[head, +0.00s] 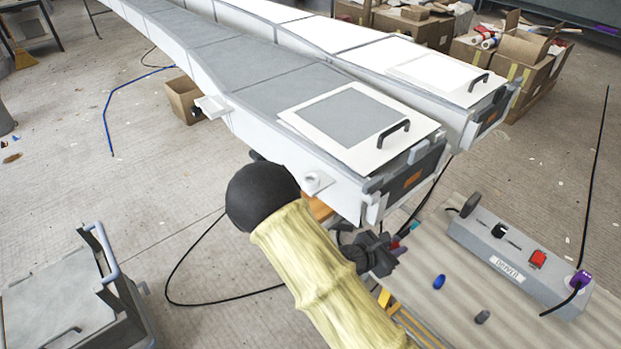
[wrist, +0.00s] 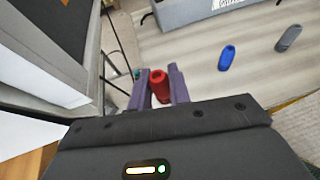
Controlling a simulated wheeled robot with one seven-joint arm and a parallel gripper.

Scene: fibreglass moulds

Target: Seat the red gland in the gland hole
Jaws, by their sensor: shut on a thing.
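The red gland (wrist: 159,88) is pinched between the two purple-grey fingers of my gripper (wrist: 161,86) in the wrist view. In the head view my gripper (head: 392,246) is beside the end of the near mould, above the ribbed mat, and only a small part of the red gland shows there. A grey control box (head: 510,252) stands to the right of my gripper, with a label, a black knob and a red button. It also shows at the top of the wrist view (wrist: 195,12). I cannot make out the gland hole in either view.
A blue gland (head: 439,282) and a grey gland (head: 482,317) lie on the mat (head: 540,325). A purple plug (head: 581,279) with a black cable is at the box's right end. The near mould (head: 270,85) is close to my arm. A grey bin (head: 70,290) stands lower left.

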